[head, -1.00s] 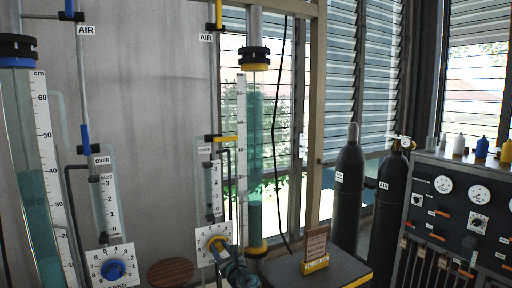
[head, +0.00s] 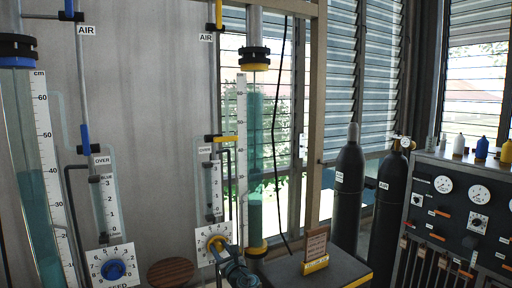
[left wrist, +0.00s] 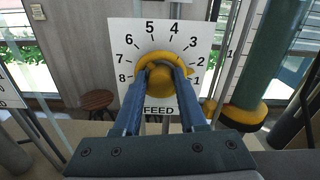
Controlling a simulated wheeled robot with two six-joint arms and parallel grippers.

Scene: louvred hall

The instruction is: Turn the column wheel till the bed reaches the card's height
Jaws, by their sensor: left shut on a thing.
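The yellow column wheel (head: 216,243) sits on a white FEED dial plate at the foot of the right-hand column. My left gripper (head: 227,255) is shut on it; the left wrist view shows its two blue fingers (left wrist: 163,80) on either side of the yellow wheel (left wrist: 159,58). The clear column (head: 256,130) has a darker teal bed (head: 255,217) below lighter teal liquid. The bed's top stands a little under the 30 mark on the white scale (head: 241,140). The brown card (head: 316,243) stands in a yellow holder; its writing is too small to read. My right gripper is out of view.
A second column (head: 28,170) with a blue FEED wheel (head: 113,269) stands at the left. A round brown stool (head: 170,272) is between them. Two dark gas cylinders (head: 348,190) and a gauge panel (head: 460,205) stand at the right.

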